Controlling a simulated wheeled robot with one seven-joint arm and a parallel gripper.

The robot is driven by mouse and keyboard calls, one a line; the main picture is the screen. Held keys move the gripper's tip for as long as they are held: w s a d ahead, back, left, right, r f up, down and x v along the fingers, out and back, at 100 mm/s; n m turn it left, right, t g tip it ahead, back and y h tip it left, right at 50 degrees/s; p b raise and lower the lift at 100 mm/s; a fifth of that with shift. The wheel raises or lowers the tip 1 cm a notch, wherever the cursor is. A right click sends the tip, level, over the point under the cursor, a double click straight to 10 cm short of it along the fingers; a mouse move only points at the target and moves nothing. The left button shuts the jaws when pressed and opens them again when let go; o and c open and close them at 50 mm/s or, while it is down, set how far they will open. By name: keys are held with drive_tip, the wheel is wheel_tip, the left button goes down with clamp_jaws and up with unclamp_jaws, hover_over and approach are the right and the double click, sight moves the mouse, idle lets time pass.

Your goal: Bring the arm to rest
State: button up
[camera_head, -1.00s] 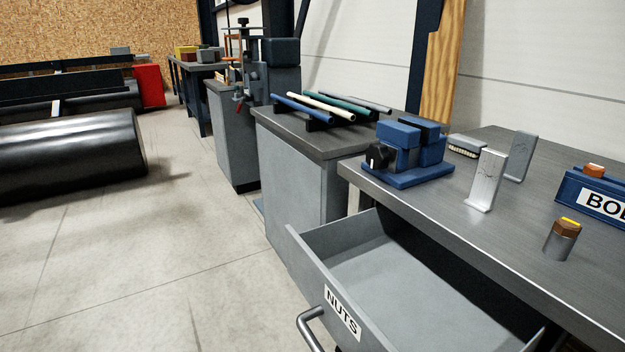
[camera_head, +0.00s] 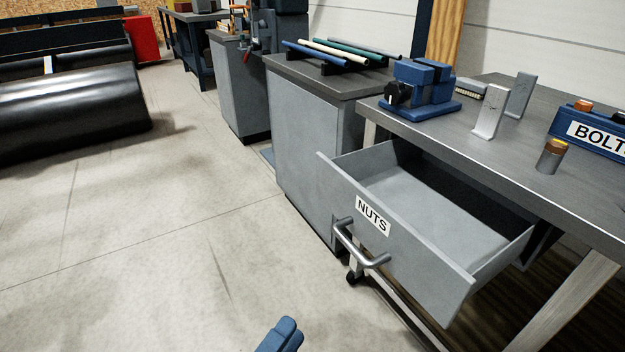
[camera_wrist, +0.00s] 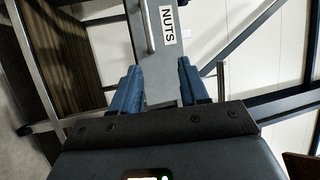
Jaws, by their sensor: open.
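My gripper (camera_wrist: 160,86) shows in the wrist view with its two blue fingers apart and nothing between them. Past the fingers is the front of the drawer labelled NUTS, with its bar handle. In the head view only a blue finger part (camera_head: 281,335) shows at the bottom edge, apart from the drawer. The grey drawer (camera_head: 395,255) stands pulled out under the workbench, and its visible floor is bare. Its handle (camera_head: 357,245) is clear of my gripper.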

drive_tip(key=s+d+r+n+t+y+p, duration=0.25)
drive_tip(key=s+d+n+y, duration=0.2)
drive_tip(key=d, duration=0.45)
drive_tip(key=s+d+r+n+t+y+p, duration=0.1)
drive_tip(key=s+d+r+n+t+y, duration=0.2)
drive_tip(key=s+d+n, duration=0.45)
drive_tip(key=s+d+r+n+g+y+p, duration=0.2)
drive_tip(key=s+d+r+n+g, duration=0.1)
drive_tip(key=s+r+n, duration=0.3)
drive_tip(key=s+d+r+n+g+y+p, duration=0.2)
drive_tip(key=s+d+r+n+g, duration=0.2)
drive_tip(key=s, duration=0.7)
drive_tip(key=shift+s+d+r+n, duration=0.3)
drive_tip(key=shift+d+r+n, duration=0.7)
drive_tip(key=shift+d, duration=0.15)
